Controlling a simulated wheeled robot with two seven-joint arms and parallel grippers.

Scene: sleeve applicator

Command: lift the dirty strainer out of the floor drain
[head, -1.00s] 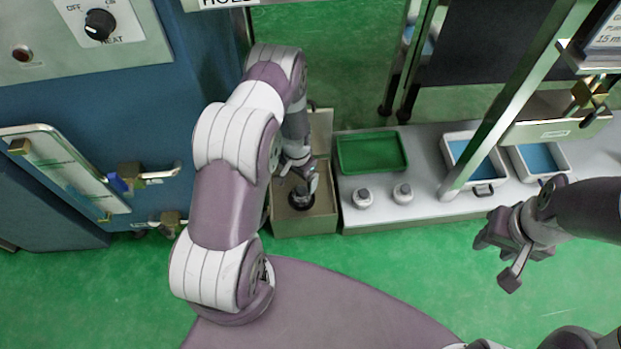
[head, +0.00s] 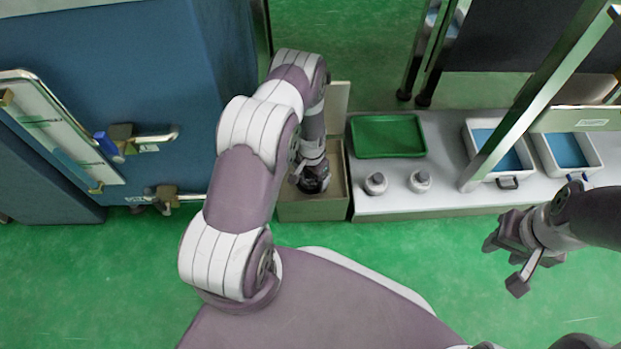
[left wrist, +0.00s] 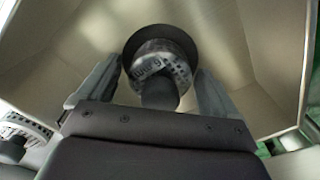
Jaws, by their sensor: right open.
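The dirty strainer (left wrist: 163,52) shows in the left wrist view as a grey perforated cup with a dark knob (left wrist: 160,93), sitting in a dark round ring (left wrist: 190,38) at the bottom of a beige box-like drain pit (left wrist: 275,65). My left gripper (left wrist: 158,72) reaches down into the pit, open, with one finger on each side of the strainer and visible gaps between. In the head view my left gripper (head: 314,168) is over the pit (head: 310,211) and mostly hides the strainer. My right gripper (head: 510,260) is open and empty over the green floor at right.
A pale platform (head: 440,190) beside the pit bears a green tray (head: 387,136), two small whitish strainer-like pieces (head: 376,183) (head: 420,181) and white trays with blue inside. A slanted metal post (head: 535,105) rises there. A blue cabinet (head: 120,60) stands at left.

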